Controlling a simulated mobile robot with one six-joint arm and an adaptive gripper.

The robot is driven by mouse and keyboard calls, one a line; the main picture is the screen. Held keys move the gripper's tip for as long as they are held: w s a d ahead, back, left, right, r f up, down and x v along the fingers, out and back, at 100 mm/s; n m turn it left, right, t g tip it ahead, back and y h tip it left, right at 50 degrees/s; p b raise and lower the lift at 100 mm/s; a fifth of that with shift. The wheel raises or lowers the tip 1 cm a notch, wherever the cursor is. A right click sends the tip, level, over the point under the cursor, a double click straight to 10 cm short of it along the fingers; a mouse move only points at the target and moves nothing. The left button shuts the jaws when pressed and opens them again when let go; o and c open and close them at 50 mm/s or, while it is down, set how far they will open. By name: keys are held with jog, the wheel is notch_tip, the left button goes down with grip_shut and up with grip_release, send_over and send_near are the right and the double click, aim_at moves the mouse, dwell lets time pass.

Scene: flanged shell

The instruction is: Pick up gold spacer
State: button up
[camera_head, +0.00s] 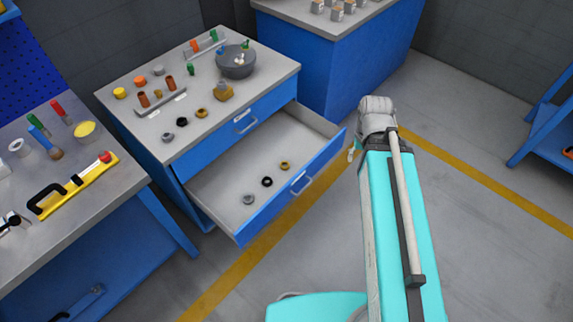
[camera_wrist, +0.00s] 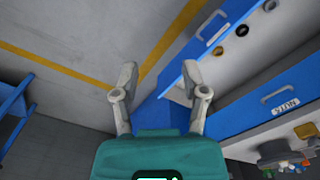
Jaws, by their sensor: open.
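A small gold ring-shaped spacer (camera_head: 284,165) lies on the floor of the open drawer (camera_head: 222,186), near its front. It also shows in the wrist view (camera_wrist: 217,50), right of the fingers. Beside it in a row lie a black ring (camera_head: 267,181) and a grey ring (camera_head: 248,199). A similar gold ring (camera_head: 201,113) lies on the cabinet top. My gripper (camera_wrist: 159,76) is open and empty, fingers wide apart, outside the drawer. In the head view my arm hides most of the gripper.
The drawer's blue front panel with its handle (camera_head: 302,183) stands between the rings and the open floor. The cabinet top (camera_head: 130,88) holds a grey bowl (camera_head: 237,62), a gold flanged part (camera_head: 224,93) and several small parts. A workbench (camera_head: 100,190) stands at left.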

jog(key=shift+o, duration=0.8)
jog(key=shift+a, duration=0.15)
jog(key=o, duration=0.4)
jog(key=shift+w+a+f+b, duration=0.15)
jog(key=shift+w+f+b, duration=0.15)
jog(key=shift+o, duration=0.2)
jog(key=n+b, duration=2)
jog(key=b, duration=0.7)
send_over(283, 165)
notch_tip(283, 165, down, 27)
jog(key=shift+f, duration=0.15)
jog(key=shift+s, duration=0.1)
notch_tip(283, 165, down, 8)
jog(key=b, duration=0.8)
jog(key=shift+f+b, duration=0.25)
jog(key=shift+b, duration=0.1)
jog(key=shift+f, duration=0.15)
